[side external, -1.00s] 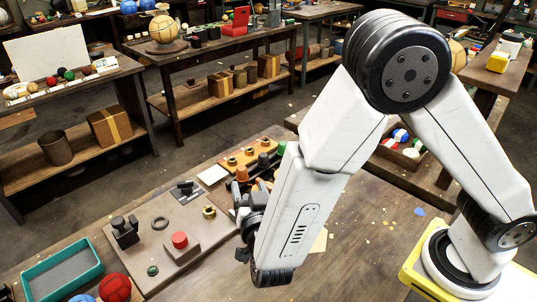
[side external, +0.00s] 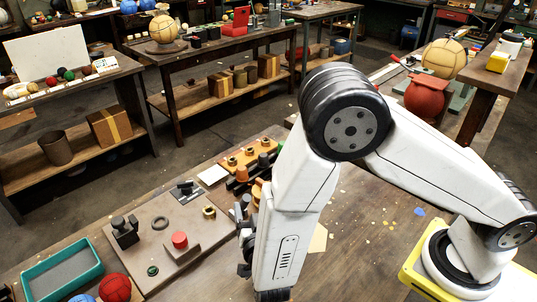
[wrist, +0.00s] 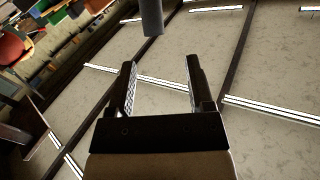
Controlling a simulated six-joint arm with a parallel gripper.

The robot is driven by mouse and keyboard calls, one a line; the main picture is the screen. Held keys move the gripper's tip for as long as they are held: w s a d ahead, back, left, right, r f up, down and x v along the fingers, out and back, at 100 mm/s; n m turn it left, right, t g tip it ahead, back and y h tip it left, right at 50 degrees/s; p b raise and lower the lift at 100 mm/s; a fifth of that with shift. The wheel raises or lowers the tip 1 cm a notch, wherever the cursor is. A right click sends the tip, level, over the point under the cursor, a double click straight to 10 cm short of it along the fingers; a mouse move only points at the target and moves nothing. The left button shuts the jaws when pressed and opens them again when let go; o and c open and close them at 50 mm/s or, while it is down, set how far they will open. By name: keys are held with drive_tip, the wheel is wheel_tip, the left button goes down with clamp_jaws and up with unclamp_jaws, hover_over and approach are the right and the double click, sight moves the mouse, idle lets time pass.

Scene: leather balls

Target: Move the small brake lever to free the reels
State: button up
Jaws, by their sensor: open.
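I cannot pick out the small brake lever or the reels with certainty. My gripper (side external: 242,245) is just right of the board, partly hidden by my own arm. In the wrist view my gripper (wrist: 160,65) is open, with nothing between its fingers. A grey cylinder (wrist: 152,17) shows beyond the fingertips; I cannot tell what it is.
An orange block with knobs (side external: 250,155) lies behind the board. A teal tray (side external: 62,270) and a red ball (side external: 114,288) are at the front left. A red pot (side external: 428,98) stands at the back right.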

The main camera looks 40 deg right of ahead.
sight(248, 202)
wheel_tip(248, 202, down, 2)
drive_tip(key=x, duration=0.5)
drive_tip(key=shift+w+d, duration=0.15)
drive_tip(key=shift+x, duration=1.1)
drive_tip(key=shift+r, duration=0.1)
clamp_jaws()
idle(0.5)
